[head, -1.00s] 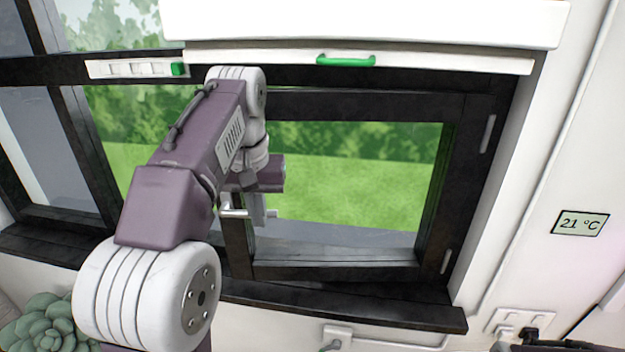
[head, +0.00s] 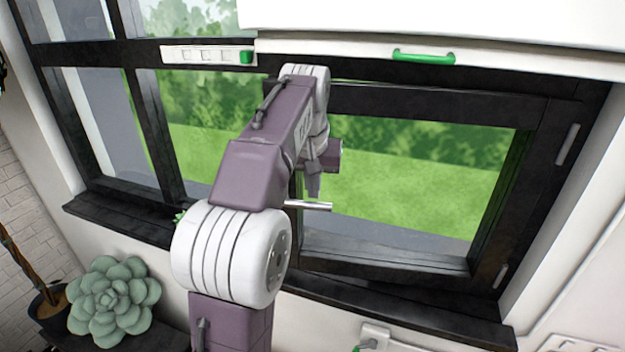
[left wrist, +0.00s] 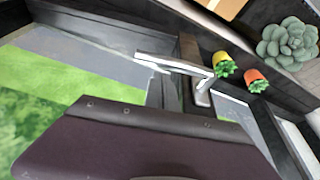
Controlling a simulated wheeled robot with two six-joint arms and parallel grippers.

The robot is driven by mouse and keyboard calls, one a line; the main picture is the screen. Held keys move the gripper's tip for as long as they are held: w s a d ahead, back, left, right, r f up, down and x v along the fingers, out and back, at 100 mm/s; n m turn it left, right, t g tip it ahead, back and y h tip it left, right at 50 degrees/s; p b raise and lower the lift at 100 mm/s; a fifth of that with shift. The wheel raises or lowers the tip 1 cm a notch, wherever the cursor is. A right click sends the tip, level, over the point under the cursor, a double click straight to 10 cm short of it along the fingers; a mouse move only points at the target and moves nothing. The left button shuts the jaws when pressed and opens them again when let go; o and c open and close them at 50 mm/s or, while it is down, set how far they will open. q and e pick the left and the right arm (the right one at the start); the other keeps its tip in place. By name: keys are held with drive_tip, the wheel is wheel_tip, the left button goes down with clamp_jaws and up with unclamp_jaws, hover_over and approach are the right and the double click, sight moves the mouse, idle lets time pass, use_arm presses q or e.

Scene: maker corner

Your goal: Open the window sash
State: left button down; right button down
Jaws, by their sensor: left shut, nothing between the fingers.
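The window sash (head: 487,212) is a dark frame around clear glass, with hinges on its right side. A green strip along its top left suggests it stands slightly ajar. Its silver lever handle (head: 310,205) sticks out near the left edge, roughly level. The handle (left wrist: 175,65) also shows in the left wrist view, in front of the purple gripper body. My left gripper (head: 314,187) is shut and empty, its fingers pointing down just above the handle; I cannot tell whether they touch it. My arm hides the sash's upper left part. My right gripper is not in view.
A white cabinet with a green handle (head: 424,56) hangs above. A switch strip (head: 207,54) is on the upper frame. A succulent (head: 112,300) stands at lower left. Small yellow (left wrist: 222,57) and orange (left wrist: 251,75) pots show near the handle in the wrist view.

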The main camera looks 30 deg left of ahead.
sight(313, 208)
use_arm(q)
drive_tip(key=shift+w+a+f, duration=0.1)
drive_tip(key=shift+w+f, duration=0.05)
drive_tip(key=shift+f, duration=0.45)
drive_tip(key=s+d+b, duration=0.1)
drive_tip(key=s, duration=0.2)
drive_tip(key=shift+d+f+n+b, duration=0.1)
drive_tip(key=shift+d+n+b, duration=0.25)
drive_tip(key=shift+n, duration=0.05)
drive_tip(key=shift+s+d+r, duration=0.2)
drive_tip(key=shift+s, duration=0.15)
drive_tip(key=shift+w+a, duration=0.1)
drive_tip(key=shift+w, duration=0.1)
